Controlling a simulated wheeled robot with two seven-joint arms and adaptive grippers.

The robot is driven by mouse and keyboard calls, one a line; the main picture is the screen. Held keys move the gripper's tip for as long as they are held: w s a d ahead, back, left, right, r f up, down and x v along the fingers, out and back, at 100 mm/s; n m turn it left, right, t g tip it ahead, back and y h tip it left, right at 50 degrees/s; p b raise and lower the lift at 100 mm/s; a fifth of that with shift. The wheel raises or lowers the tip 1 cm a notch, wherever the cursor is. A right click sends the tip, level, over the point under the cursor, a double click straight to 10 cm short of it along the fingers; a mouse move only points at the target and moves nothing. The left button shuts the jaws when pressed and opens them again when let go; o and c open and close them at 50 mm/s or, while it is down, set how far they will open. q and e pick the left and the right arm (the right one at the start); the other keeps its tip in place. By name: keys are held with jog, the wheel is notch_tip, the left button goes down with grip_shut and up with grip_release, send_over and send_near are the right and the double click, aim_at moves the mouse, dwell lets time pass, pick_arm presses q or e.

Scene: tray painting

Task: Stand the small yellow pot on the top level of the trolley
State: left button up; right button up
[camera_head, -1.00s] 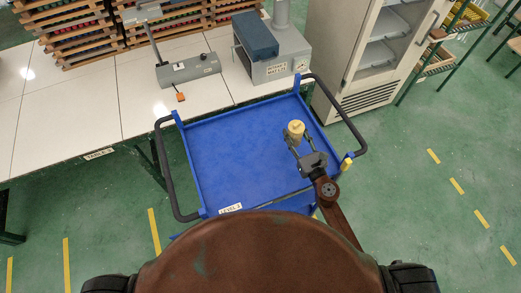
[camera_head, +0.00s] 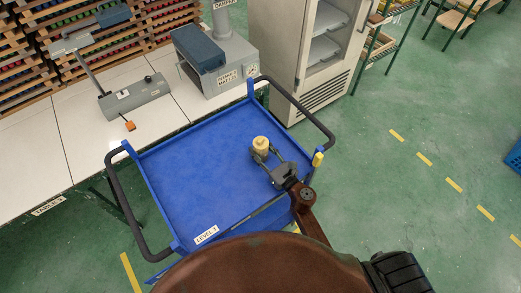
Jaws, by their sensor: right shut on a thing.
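The small yellow pot (camera_head: 261,144) is pale yellow and upright, seen over the right part of the blue trolley's top level (camera_head: 190,178). My right gripper (camera_head: 265,156) is shut on the pot, its fingers on either side of the pot's lower part. I cannot tell whether the pot's base touches the trolley surface or is just above it. The top level has a raised blue rim, a label at its front left corner and black handles at both ends. My left gripper is not in view.
A white-topped table (camera_head: 60,150) with a grey sealing device (camera_head: 135,96) and a grey oven-like machine (camera_head: 215,65) stands behind the trolley. A fridge-like cabinet (camera_head: 305,60) is at the back. A yellow piece (camera_head: 318,159) sits at the trolley's right corner. The rest of the top level is clear.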

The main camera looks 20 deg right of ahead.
jog(key=shift+r, duration=0.15)
jog(key=o, duration=0.8)
jog(key=shift+f, duration=0.2)
jog(key=shift+o, duration=0.2)
jog(key=shift+r, duration=0.2)
jog(key=b+v, duration=0.1)
jog(key=v, duration=0.9)
jog(key=shift+s+d+f+b, duration=0.15)
jog(key=shift+s+b, duration=0.2)
jog(key=shift+s+d, duration=0.25)
jog(key=shift+s, duration=0.4)
